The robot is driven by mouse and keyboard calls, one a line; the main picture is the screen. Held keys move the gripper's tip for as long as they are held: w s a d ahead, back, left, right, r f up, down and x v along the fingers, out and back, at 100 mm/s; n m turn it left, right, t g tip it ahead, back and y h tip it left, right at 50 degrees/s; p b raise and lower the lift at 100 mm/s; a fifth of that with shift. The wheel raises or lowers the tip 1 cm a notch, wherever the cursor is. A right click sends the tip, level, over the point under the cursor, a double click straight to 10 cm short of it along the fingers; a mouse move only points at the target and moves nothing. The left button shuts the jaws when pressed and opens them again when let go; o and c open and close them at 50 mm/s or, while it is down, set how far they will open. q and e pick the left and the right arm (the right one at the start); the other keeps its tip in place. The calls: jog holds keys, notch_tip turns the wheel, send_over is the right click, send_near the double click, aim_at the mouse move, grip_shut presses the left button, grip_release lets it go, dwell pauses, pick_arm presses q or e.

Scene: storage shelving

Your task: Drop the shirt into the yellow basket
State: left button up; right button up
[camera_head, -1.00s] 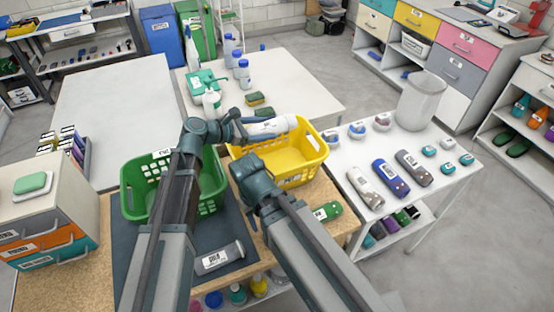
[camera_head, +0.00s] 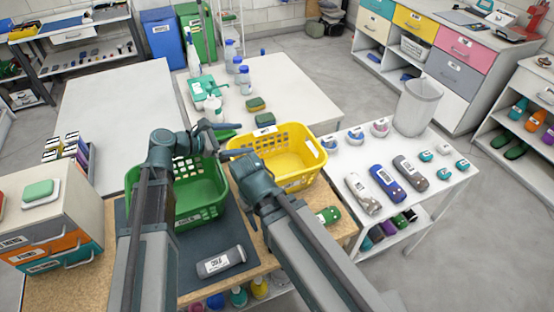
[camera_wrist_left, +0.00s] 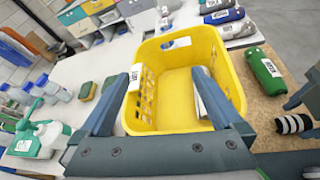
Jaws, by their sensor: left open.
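My left gripper (camera_head: 232,139) is above the basket's left side. Its fingers are spread wide and empty, and the wrist view looks between them (camera_wrist_left: 156,76) into the basket. A pale roll, which looks like the shirt (camera_wrist_left: 202,88), lies inside the basket against one side, partly hidden by a finger.
A green basket (camera_head: 222,205) stands just left of the yellow one. A grey labelled roll (camera_head: 221,262) lies on the dark mat. The white table (camera_head: 437,185) at the right holds rolled items, jars and a bin (camera_head: 414,106). Bottles and sponges stand behind.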

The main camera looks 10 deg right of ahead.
pick_arm(q)
jog(key=p+v, duration=0.1)
jog(key=v, duration=0.3)
jog(key=shift+s+a+r, duration=0.15)
jog(key=shift+a, duration=0.2)
dwell(0.4)
